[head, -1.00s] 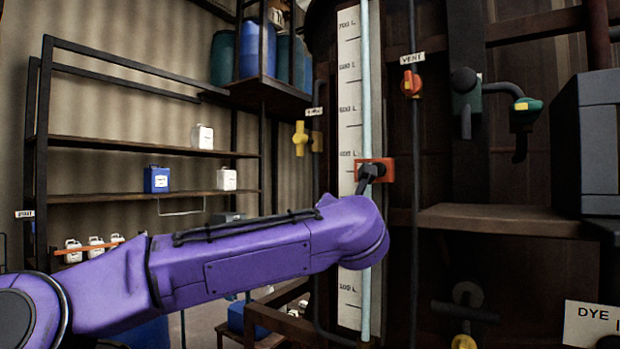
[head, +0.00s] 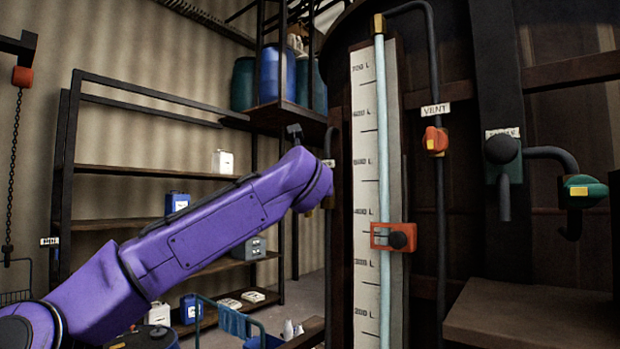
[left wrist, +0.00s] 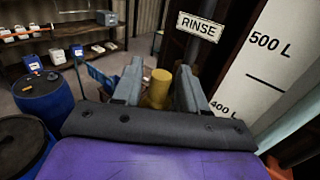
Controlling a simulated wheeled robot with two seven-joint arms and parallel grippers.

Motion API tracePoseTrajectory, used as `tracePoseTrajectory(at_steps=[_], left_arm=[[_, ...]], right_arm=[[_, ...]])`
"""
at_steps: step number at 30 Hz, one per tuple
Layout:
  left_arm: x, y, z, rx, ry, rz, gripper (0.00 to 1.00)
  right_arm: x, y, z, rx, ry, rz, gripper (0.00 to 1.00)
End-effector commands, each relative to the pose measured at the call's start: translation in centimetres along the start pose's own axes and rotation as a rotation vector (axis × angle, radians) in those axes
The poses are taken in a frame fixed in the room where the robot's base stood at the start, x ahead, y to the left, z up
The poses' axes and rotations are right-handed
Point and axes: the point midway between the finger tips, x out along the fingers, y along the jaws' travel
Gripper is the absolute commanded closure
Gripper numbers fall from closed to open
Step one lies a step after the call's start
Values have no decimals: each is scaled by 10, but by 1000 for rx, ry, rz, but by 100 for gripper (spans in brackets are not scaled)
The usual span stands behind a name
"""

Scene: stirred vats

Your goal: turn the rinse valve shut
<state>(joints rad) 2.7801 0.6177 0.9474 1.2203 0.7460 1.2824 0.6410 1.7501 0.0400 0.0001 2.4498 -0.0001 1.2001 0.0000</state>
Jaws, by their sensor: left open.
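The yellow rinse valve handle (left wrist: 160,88) shows in the left wrist view, below the white RINSE label (left wrist: 200,26). My left gripper (left wrist: 159,84) is open, with one finger on each side of the handle. I cannot tell whether the fingers touch it. In the head view the end of my purple left arm covers nearly all of the valve and hides my fingers; a small bit of yellow (head: 308,212) shows just below the wrist. My right gripper is not in view.
The white level gauge (head: 365,130) with a red slider (head: 380,236) stands just right of my wrist. The red VENT valve (head: 436,141) and a green valve (head: 584,192) are farther right. A shelf rack (head: 120,171) and blue drum (left wrist: 45,92) are left.

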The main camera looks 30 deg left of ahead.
Motion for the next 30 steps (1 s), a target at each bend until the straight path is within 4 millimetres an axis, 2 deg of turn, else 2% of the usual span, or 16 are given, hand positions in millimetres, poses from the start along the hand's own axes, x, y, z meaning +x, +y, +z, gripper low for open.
tracePoseTrajectory(at_steps=[5,8,9,20,30], left_arm=[[0,0,0,0,-1,0,58],[0,0,0,0,-1,1,87],[0,0,0,1,-1,1,100],[0,0,-3,30,-18,2,100],[-3,-5,-8,211,-140,3,100]], right_arm=[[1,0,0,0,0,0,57],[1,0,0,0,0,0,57],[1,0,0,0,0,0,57],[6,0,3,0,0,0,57],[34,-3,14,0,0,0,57]])
